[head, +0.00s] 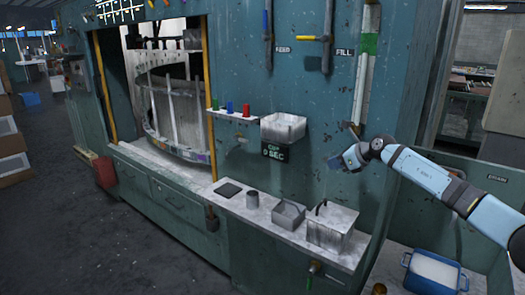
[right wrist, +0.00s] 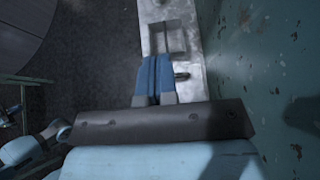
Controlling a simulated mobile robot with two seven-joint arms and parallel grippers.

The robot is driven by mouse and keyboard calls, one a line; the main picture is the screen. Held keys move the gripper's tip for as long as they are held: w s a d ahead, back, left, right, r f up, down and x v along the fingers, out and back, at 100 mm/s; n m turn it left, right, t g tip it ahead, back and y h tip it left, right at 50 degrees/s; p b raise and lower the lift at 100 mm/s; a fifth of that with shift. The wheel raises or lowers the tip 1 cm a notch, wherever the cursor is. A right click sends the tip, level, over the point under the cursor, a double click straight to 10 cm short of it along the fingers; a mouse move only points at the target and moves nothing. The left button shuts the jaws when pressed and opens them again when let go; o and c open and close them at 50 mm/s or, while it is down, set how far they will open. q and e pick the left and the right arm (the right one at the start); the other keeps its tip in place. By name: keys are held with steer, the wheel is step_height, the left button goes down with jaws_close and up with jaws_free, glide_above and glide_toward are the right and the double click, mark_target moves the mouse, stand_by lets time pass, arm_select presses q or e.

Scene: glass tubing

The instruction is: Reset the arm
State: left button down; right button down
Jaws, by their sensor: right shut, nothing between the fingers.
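My right arm (head: 425,172) is light blue with dark joints and comes in from the right in the head view. It reaches in front of the teal machine wall. My right gripper (head: 338,162) is at the end of this arm, above the grey shelf and in front of the wall. In the right wrist view its blue fingers (right wrist: 154,68) are together with nothing between them, above the shelf. My left gripper does not show in either view.
A metal bin (head: 283,128) is mounted on the wall. A blue tub (head: 432,273) stands at the lower right.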

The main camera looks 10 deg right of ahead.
steer(key=s+a+f+m+t+y+p, duration=0.1)
steer(key=s+a+f+m+t+y, duration=0.15)
steer(key=s+a+f+m, duration=0.7)
steer(key=s+a+f+m+t+y+p, duration=0.15)
steer(key=s+a+f+m+y, duration=0.4)
steer(key=a, duration=0.75)
steer(key=s+f+m+h+p, duration=0.1)
steer(key=s+f+m+h, duration=0.3)
steer(key=s+m, duration=0.4)
steer(key=s+d+f+m+g+h+p, duration=0.1)
steer(key=s+f+m+h, duration=0.3)
steer(key=s+m, duration=0.5)
steer(key=s+f+m+h+p, duration=0.1)
steer(key=s+f+m+h, duration=0.3)
steer(key=s, duration=1.3)
step_height(320, 180, down, 4)
steer(key=m, duration=0.5)
steer(key=shift+s+d+g+p, duration=0.2)
steer(key=shift+d+g+p, duration=0.1)
steer(key=shift+d+g, duration=0.1)
steer(key=shift+r, duration=0.15)
